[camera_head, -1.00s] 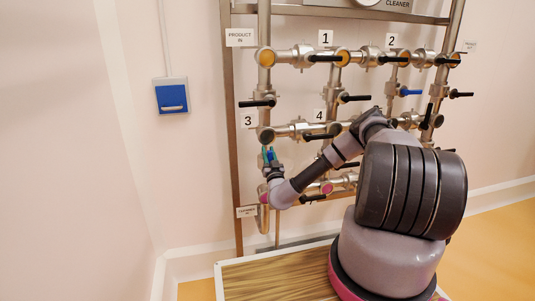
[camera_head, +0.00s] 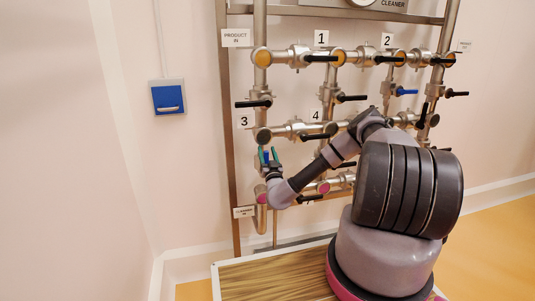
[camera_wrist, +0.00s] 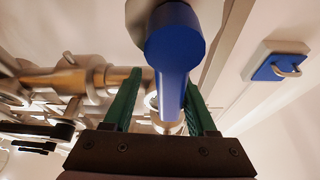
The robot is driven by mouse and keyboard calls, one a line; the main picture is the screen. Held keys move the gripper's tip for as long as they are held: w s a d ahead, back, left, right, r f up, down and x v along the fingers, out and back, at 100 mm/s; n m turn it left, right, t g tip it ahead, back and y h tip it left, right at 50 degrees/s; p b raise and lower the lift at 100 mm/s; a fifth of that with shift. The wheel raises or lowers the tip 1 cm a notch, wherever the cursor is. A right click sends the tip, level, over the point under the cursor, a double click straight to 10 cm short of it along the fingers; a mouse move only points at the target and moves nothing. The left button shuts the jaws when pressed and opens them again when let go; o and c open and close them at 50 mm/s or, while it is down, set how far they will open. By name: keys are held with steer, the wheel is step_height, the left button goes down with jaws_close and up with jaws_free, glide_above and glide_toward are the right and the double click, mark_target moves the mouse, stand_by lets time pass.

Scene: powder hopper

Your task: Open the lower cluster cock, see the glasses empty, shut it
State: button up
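The blue lever (camera_head: 267,157) of a cock sits low on the left upright pipe, above the "CLEANER IN" label (camera_head: 243,212). My gripper (camera_head: 268,153) is there, its two green fingers apart on either side of the lever. In the wrist view, the blue lever (camera_wrist: 173,75) lies between the open fingers of my gripper (camera_wrist: 164,95), with a clear gap on the left and little or none on the right. Round glasses show pink at the bottom left (camera_head: 261,190) and bottom middle (camera_head: 324,187), and dark in the middle row (camera_head: 263,135). My arm hides part of the lower pipes.
The top row has yellow glasses (camera_head: 261,57) and black levers (camera_head: 321,58). A blue wall box (camera_head: 167,97) is left of the frame; the wall between is bare. A wood-patterned platform (camera_head: 265,283) lies below.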

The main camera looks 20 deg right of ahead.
steer(key=v, duration=1)
steer(key=shift+s+f, duration=0.15)
steer(key=shift+s, duration=0.25)
